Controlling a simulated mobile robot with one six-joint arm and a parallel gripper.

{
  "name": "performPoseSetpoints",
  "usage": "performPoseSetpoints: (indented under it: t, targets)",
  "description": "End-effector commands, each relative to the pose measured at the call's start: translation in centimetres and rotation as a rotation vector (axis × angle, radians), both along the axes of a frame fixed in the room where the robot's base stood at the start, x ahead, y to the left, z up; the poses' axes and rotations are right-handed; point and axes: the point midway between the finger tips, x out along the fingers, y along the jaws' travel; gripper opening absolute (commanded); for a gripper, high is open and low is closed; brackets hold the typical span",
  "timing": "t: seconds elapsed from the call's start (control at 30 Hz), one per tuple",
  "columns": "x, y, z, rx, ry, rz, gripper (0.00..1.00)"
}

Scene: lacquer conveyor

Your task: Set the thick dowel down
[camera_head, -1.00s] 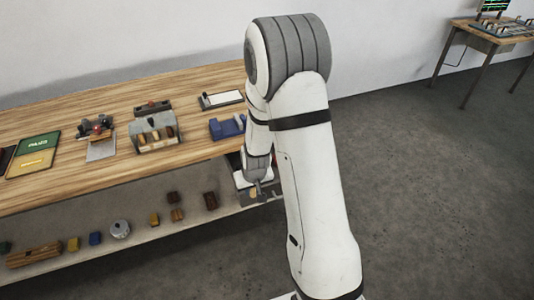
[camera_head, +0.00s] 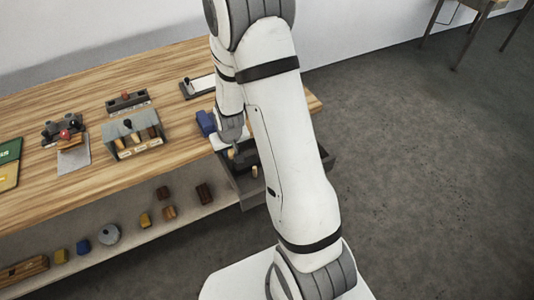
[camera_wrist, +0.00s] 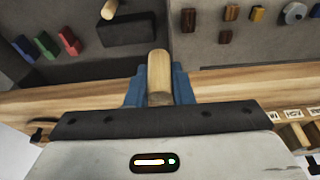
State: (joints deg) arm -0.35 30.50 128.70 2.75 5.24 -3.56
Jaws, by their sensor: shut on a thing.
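My gripper (camera_wrist: 158,88) is shut on a thick, light-wood dowel (camera_wrist: 158,72), held between its blue fingers in the wrist view. The dowel's far end sticks out past the fingertips, over the table's front edge and the open drawer in that view. A second light-wood dowel (camera_wrist: 108,9) stands at a dark block (camera_wrist: 126,29) in the drawer (camera_wrist: 75,65). A tan piece (camera_head: 254,172) also shows in the drawer in the head view.
Red (camera_wrist: 20,48), green (camera_wrist: 45,44) and blue (camera_wrist: 68,40) pieces lie in the drawer. Several blocks line the lower shelf (camera_head: 130,222).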

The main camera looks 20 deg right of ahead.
Motion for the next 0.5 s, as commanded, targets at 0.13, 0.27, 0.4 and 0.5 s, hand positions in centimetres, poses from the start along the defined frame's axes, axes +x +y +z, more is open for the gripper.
performPoseSetpoints:
  t: [0.13, 0.27, 0.4, 0.5]
  targets:
    - [0.1, -1.0, -0.4, -0.001, -0.001, -0.018, 0.00]
    - [0.3, -3.4, -1.6, -0.003, -0.003, -0.052, 0.00]
    - [0.2, -7.1, -2.9, -0.007, -0.003, -0.103, 0.00]
    - [-0.1, -9.7, -3.5, -0.006, -0.003, -0.137, 0.00]
